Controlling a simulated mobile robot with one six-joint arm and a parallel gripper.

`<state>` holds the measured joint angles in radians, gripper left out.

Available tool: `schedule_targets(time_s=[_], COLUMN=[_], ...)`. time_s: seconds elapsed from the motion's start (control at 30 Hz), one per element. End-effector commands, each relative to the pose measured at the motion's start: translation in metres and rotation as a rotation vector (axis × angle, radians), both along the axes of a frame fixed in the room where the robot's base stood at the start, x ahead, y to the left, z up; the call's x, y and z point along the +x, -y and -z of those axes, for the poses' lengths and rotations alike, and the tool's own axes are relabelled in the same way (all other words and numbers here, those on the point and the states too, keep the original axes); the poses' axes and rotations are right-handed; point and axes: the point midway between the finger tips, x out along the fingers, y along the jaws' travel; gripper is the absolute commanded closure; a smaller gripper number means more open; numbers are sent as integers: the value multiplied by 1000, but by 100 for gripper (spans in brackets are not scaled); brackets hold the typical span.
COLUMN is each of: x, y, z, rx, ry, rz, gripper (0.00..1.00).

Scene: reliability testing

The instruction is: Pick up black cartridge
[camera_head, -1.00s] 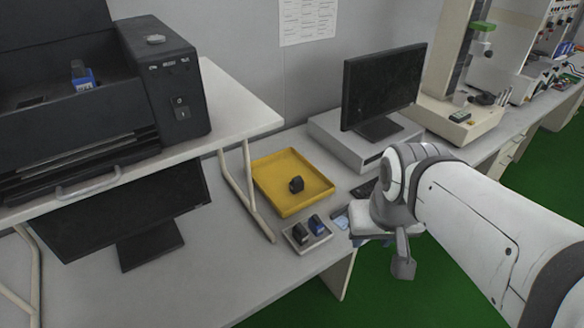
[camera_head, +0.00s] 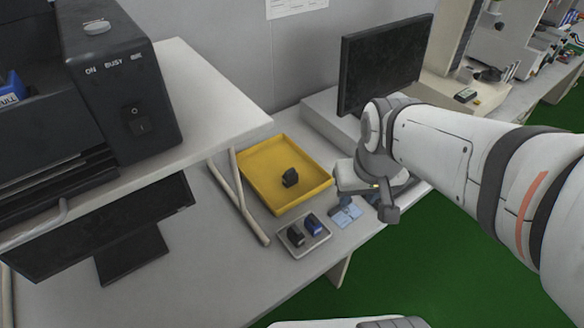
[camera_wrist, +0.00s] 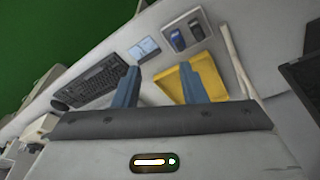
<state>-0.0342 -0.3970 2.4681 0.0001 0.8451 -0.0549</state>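A second black cartridge (camera_head: 295,237) stands beside a blue cartridge (camera_head: 313,225) in a small grey tray (camera_head: 292,252). The small tray (camera_wrist: 168,44) and the yellow tray (camera_wrist: 172,84) also show in the wrist view.
A black printer (camera_head: 120,90) with a blue cartridge (camera_head: 10,88) stands on a raised white shelf (camera_head: 215,110). Its slanted leg (camera_head: 238,195) is close to the yellow tray. A monitor (camera_head: 385,62) stands behind. Blue cards (camera_head: 345,214) and a keyboard (camera_wrist: 92,85) lie nearby.

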Motion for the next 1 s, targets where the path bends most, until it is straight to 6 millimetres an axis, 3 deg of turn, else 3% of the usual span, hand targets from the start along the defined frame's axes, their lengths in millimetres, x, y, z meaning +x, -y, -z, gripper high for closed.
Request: schedule_targets(time_s=[0.03, 0.23, 0.4, 0.5, 0.7, 1.0], x=[12, 56, 78, 84, 88, 90], y=[-9, -47, -80, -94, -107, -109], z=[22, 96, 160, 189, 219, 248], rx=[-6, -31, -52, -60, -68, -69], ry=[-29, -113, -172, -195, -217, -220], rz=[-48, -250, -401, -465, -529, -536], gripper=[62, 62, 62, 62, 62, 62])
